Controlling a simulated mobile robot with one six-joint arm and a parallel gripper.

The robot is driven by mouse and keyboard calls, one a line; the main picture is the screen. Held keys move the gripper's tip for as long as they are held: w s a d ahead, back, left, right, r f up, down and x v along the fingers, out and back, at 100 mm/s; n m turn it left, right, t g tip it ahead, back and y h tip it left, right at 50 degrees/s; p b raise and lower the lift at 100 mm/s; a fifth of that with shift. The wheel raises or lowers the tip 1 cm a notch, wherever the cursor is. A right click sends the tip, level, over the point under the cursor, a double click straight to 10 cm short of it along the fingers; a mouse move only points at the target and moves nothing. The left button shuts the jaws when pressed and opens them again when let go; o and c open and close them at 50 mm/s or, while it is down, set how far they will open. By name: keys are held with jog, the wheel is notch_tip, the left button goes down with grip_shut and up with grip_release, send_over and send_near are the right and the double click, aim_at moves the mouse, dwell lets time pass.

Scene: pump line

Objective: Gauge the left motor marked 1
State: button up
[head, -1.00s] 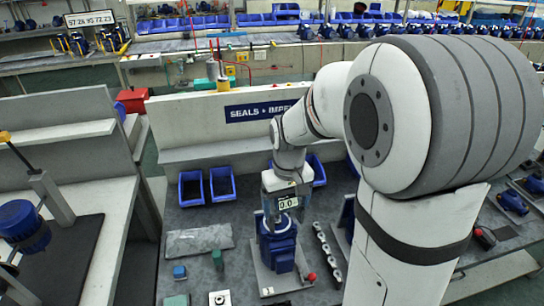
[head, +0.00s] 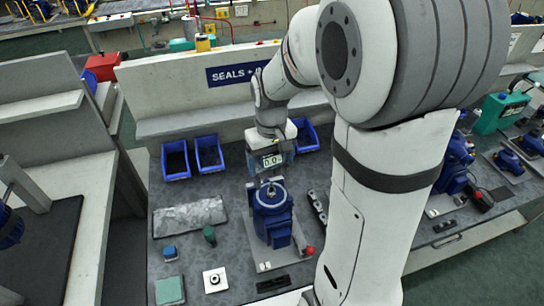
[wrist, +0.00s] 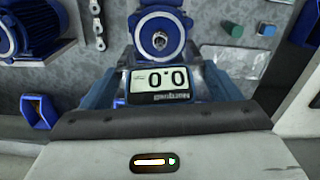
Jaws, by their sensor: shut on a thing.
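A blue motor (head: 272,221) sits on a pale plate on the grey bench, its pale round face and shaft toward my gripper. I can read no number on it. My gripper (head: 270,172) is shut on a gauge (head: 272,160) whose display reads 0.0. The gauge is just behind the motor's face in the head view; I cannot tell whether they touch. In the wrist view the gauge (wrist: 158,82) appears upside down between the jaws, with the motor (wrist: 160,32) and its shaft beyond it. A second blue motor (head: 455,165) stands to the right, partly behind my arm.
Blue bins (head: 209,153) stand along the back of the bench below the sign (head: 238,73). A grey pad (head: 190,216), a green block (head: 170,290), and small parts lie left of the motor. A metal strip with holes (head: 318,207) lies to its right, with a red knob (head: 310,250) nearby.

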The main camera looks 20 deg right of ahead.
aim_at(272, 154)
jog(key=shift+f+b, duration=2)
jog(key=shift+f, duration=0.9)
jog(key=shift+f, duration=0.2)
jog(key=shift+s, duration=0.1)
jog(key=o, duration=1.1)
jog(key=shift+c, duration=0.2)
jog(key=shift+r+p, duration=3.2)
jog(key=shift+r, duration=1.4)
